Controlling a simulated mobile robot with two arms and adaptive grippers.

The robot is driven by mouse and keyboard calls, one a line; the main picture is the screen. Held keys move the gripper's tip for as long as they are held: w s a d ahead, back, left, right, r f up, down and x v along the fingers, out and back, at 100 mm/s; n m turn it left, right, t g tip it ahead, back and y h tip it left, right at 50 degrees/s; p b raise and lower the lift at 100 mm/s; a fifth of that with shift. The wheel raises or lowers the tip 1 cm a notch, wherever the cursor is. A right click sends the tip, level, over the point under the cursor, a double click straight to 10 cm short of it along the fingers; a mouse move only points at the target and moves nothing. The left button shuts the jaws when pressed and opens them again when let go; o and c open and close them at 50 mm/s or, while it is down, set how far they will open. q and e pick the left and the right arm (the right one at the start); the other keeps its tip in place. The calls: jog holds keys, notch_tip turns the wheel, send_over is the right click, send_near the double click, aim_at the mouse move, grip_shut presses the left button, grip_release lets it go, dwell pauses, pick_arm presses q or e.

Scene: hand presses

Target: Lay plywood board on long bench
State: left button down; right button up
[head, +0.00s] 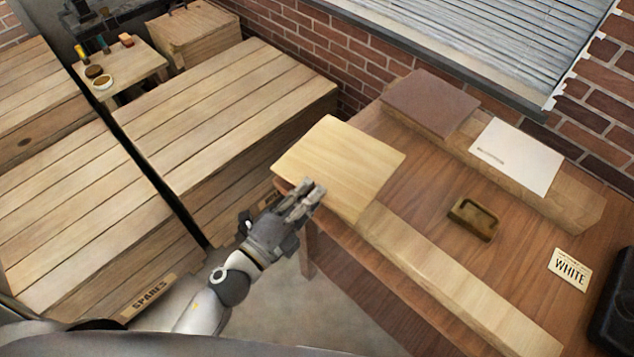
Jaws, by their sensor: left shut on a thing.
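The pale plywood board (345,160) is at the left end of the reddish-brown wooden bench (420,200). It looks about level and covers the far-left end of a long pale wooden block (455,275) along the bench's front. Whether it rests on the block or is held just above it, I cannot tell. My left gripper (305,198) is shut on the board's near-left edge, just off the bench's left end. My right gripper is not in view.
A brown board (430,102) and a white board (517,155) lie on a rear block. A small brown tray (473,219), a WHITE card (569,269) and a black object (612,305) are on the bench. Large slatted crates (220,110) stand left; brick wall behind.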

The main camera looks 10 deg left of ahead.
pick_arm(q)
jog(key=shift+m+g+h, duration=0.6)
jog(key=shift+m+h, duration=0.2)
jog(key=f+b, duration=0.2)
jog(key=d+f+b, duration=0.1)
jog(key=f+b, duration=0.1)
jog(key=f, duration=0.1)
jog(key=w+f+b, duration=0.1)
jog(key=f+b, duration=0.1)
jog(key=f, duration=0.1)
jog(key=shift+d, duration=0.3)
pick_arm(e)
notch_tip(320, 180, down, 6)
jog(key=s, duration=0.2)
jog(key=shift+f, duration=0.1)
pick_arm(q)
jog(key=shift+s+f, duration=0.1)
jog(key=shift+f, duration=0.05)
jog(key=c, duration=1.5)
grip_release()
jog(key=shift+o, duration=0.3)
jog(key=shift+o, duration=0.8)
